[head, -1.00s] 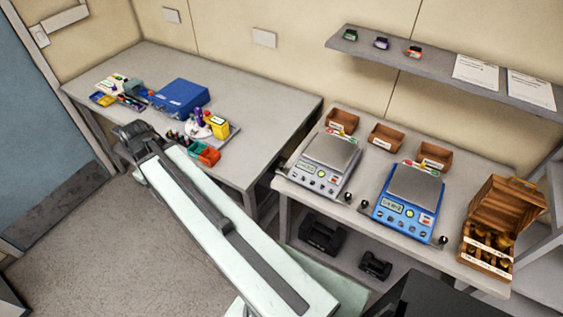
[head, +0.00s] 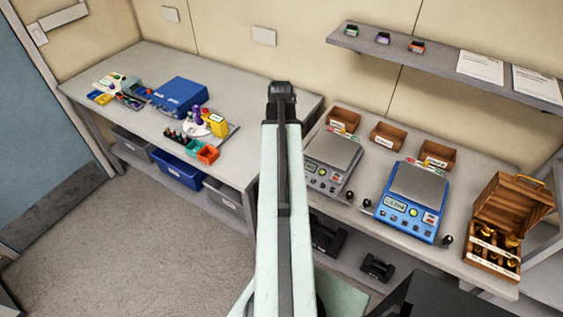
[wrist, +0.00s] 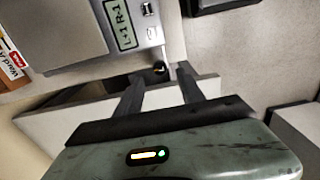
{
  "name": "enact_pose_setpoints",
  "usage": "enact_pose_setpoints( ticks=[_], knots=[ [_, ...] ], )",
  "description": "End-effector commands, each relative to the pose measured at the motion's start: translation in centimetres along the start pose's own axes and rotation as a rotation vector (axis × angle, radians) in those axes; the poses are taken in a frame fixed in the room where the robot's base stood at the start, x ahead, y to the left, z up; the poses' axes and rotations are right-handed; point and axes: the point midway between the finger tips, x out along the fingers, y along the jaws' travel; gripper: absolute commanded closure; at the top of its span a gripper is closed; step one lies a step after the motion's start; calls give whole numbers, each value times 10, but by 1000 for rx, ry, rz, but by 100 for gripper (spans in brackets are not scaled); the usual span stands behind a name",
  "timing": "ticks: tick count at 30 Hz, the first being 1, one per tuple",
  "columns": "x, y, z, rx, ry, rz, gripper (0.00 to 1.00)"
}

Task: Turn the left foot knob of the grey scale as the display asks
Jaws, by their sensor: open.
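The grey scale (head: 319,179) stands on the right-hand bench, its left front corner hidden behind my arm in the head view. In the wrist view its display (wrist: 124,25) seems to read "L+1 R-1". The left foot knob (wrist: 160,68), small and dark, shows beside the display end of the scale. My gripper (wrist: 160,78) is open, with its two dark fingers apart. In the picture the knob lies at the gap between the fingertips; I cannot tell the height between them, and no contact shows. The right foot knob (head: 349,196) is visible in the head view.
A blue scale (head: 407,217) with its own knobs stands to the right. Small brown bins (head: 387,136) line the back of the bench. A wooden weight box (head: 513,201) is at the right end. The left bench (head: 230,90) holds a blue box (head: 180,96).

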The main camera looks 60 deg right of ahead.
Motion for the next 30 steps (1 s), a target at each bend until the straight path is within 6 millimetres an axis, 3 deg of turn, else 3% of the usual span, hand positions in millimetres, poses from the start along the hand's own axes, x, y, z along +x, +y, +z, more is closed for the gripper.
enact_pose_setpoints(
  ticks=[1,9,18,19,24,30],
  knots=[
    [17,0,0,0,0,0,54],
    [59,0,0,1,0,0,54],
    [59,0,0,2,0,0,54],
    [59,0,0,2,0,0,57],
    [59,0,0,2,0,0,100],
    [59,3,1,9,0,2,100]
  ],
)
